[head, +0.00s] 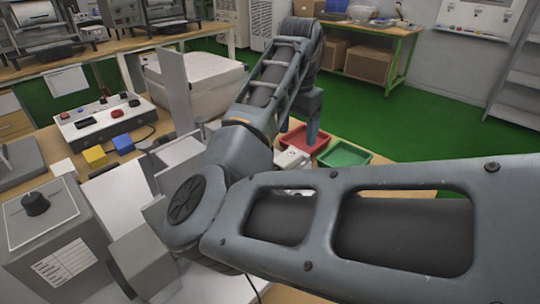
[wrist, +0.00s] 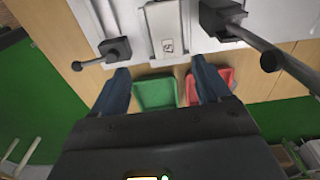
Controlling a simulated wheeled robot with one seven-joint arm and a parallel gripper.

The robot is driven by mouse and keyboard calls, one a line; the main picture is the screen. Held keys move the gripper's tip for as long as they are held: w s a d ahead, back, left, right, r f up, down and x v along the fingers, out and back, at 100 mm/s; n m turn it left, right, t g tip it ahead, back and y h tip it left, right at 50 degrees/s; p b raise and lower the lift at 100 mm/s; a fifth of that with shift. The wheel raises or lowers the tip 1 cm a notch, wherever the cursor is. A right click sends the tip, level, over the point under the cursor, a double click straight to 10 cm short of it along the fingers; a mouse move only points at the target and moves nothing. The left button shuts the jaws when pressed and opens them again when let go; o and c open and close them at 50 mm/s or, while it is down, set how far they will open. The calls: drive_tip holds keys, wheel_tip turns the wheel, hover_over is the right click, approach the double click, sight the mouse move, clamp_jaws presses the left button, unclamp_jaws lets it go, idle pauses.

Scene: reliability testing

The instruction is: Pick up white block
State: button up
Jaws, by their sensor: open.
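A small white block (head: 63,167) sits on the bench at the left in the head view, left of a yellow block (head: 95,156) and a blue block (head: 123,144). The wrist view does not show these blocks. My gripper (head: 298,128) points down by the red tray, far to the right of the white block. In the wrist view my gripper (wrist: 160,68) has its two blue fingers spread, with nothing held between them.
A red tray (head: 318,145) and a green tray (head: 344,160) lie near the bench edge under my gripper. White equipment with levers (wrist: 118,48) stands beside them. A control box (head: 100,116), an upright panel (head: 174,90) and a grey box (head: 50,240) surround the blocks.

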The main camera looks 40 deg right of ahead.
sight(288, 155)
drive_tip(key=shift+w+a+r+y, duration=0.15)
drive_tip(key=shift+w+a+y, duration=0.15)
drive_tip(key=shift+w+a, duration=0.45)
drive_tip(key=shift+s+d+f, duration=0.1)
drive_tip(key=shift+s+f, duration=0.05)
drive_tip(key=shift+f, duration=3.6)
drive_tip(key=c, duration=1.2)
